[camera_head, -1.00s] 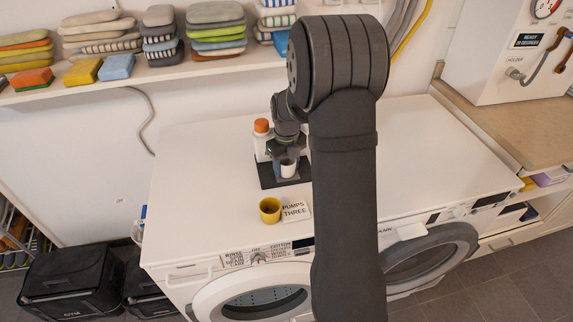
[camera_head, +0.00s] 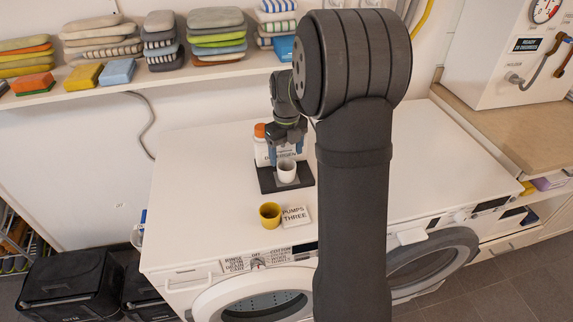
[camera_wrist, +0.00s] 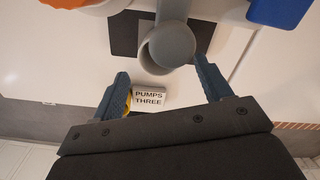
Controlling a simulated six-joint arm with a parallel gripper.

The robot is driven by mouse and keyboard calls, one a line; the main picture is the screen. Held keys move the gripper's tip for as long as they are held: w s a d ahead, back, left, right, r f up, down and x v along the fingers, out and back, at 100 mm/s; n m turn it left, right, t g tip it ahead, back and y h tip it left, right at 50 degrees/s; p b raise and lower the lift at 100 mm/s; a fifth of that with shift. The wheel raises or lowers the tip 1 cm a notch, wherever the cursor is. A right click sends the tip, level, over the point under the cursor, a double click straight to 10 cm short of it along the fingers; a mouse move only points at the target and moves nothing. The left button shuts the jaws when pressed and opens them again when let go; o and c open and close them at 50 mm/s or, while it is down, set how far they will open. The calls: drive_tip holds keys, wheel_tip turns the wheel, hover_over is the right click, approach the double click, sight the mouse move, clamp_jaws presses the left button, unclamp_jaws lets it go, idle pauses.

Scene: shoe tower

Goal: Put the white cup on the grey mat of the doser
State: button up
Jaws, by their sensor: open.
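The white cup (camera_head: 287,174) stands upright on the dark grey mat (camera_head: 268,182) of the doser (camera_head: 261,150) in the head view. In the wrist view the cup (camera_wrist: 153,62) looks grey in shadow, with a grey spout (camera_wrist: 172,12) over its mouth and the mat (camera_wrist: 123,36) beneath. My gripper (camera_head: 287,148) is just above and behind the cup in the head view. In the wrist view my gripper (camera_wrist: 163,84) is open, its two blue fingers spread wide with nothing between them, apart from the cup.
A yellow cup (camera_head: 270,214) stands in front of the mat, beside a white card (camera_head: 295,215) reading "PUMPS THREE". The white washer top (camera_head: 200,180) is clear to the left. A shelf (camera_head: 130,82) with folded cloths runs along the back wall.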

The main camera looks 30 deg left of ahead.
sight(286, 161)
wheel_tip(286, 161, up, 5)
drive_tip(key=shift+f, duration=0.1)
idle(0.4)
drive_tip(key=shift+f, duration=4.15)
drive_tip(key=shift+f, duration=0.1)
